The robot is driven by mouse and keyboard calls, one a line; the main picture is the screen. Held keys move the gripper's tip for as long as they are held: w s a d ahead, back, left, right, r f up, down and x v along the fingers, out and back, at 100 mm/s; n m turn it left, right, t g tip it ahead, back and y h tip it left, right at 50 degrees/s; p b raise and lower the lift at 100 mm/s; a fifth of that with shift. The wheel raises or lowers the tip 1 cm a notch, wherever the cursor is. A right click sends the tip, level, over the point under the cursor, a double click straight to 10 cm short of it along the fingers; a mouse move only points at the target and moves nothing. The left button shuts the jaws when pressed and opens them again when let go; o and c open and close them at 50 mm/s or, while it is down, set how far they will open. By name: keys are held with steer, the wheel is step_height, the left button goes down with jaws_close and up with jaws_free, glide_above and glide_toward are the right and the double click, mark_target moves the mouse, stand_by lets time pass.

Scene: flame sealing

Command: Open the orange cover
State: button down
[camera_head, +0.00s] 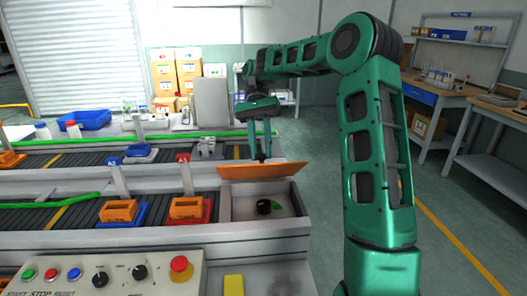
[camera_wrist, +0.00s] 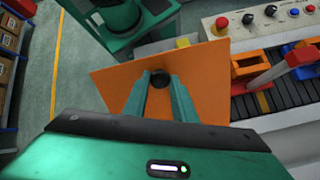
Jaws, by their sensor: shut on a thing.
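The orange cover (camera_head: 285,170) is a flat plate, held tilted above the back edge of a grey box (camera_head: 302,210) at the right end of the conveyor line. My gripper (camera_head: 262,156) reaches down onto the cover from behind. In the wrist view, my gripper (camera_wrist: 160,82) is shut on the cover's black round knob, and the orange cover (camera_wrist: 112,82) spreads around the fingers. Part of the cover's surface is hidden behind the fingers.
A control panel (camera_head: 130,272) with buttons and a red knob stands in front. Orange blocks in blue (camera_head: 138,213) and red (camera_head: 208,212) holders sit on the near conveyor, left of the box. Grey posts rise between the conveyors. The floor right of the box is clear.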

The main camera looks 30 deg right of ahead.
steer(key=shift+w+a+r, duration=0.1)
steer(key=shift+w+a, duration=0.05)
steer(key=shift+w, duration=0.15)
steer(key=c, duration=1.5)
jaws_free()
steer(key=shift+w+a, duration=0.1)
steer(key=shift+o, duration=0.2)
steer(key=shift+d, duration=0.25)
steer(key=shift+s, duration=0.2)
